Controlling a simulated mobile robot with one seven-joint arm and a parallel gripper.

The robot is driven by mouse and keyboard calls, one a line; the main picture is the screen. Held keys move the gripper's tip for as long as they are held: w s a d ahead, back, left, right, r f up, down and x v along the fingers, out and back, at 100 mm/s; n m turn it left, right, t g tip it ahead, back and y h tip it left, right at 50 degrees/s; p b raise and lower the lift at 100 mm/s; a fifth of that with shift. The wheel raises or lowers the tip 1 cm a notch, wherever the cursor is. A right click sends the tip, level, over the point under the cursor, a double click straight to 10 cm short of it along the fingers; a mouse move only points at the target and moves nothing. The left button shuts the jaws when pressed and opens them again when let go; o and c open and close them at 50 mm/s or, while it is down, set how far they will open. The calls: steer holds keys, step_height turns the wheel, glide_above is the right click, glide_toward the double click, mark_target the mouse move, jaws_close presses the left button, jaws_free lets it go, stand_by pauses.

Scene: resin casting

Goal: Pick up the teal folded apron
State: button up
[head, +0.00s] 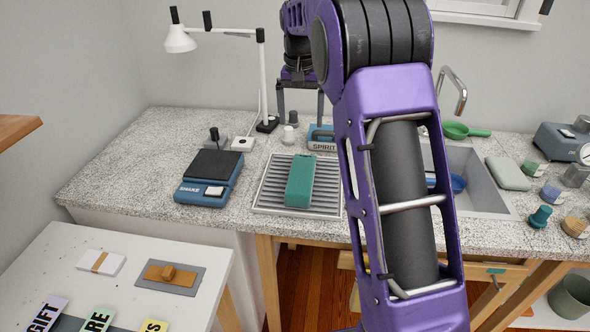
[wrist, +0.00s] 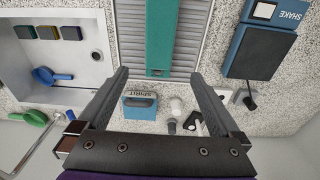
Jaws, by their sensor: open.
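The teal folded apron (head: 299,181) lies as a long, flat-topped block on the grey slatted rack (head: 262,203) on the counter. In the wrist view the apron (wrist: 161,36) runs in from the top edge, its near end close to the line between my fingertips. My gripper (head: 300,118) points down at the back of the counter, beyond the apron in the head view. In the wrist view my gripper (wrist: 160,73) is open with nothing held between its fingers. Whether the fingertips are level with the apron cannot be told.
A blue SHAKE device (head: 208,177) stands left of the rack. A blue SPIRIT block (head: 321,140) stands behind it, near my gripper. The sink (head: 477,188), partly hidden by my arm, is to the right. A white lamp (head: 262,80) rises at the back left.

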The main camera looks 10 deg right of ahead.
mark_target(301, 174)
steer(key=shift+g, duration=0.4)
steer(key=f, duration=0.9)
steer(key=f+b, duration=0.1)
steer(key=f, duration=0.4)
steer(key=shift+d, duration=0.3)
steer(key=shift+s+a+f, duration=0.1)
steer(key=shift+f, duration=1.25)
steer(key=shift+s+a+f, duration=0.1)
steer(key=shift+f, duration=1.2)
steer(key=shift+r, duration=0.1)
steer(key=c, duration=1.2)
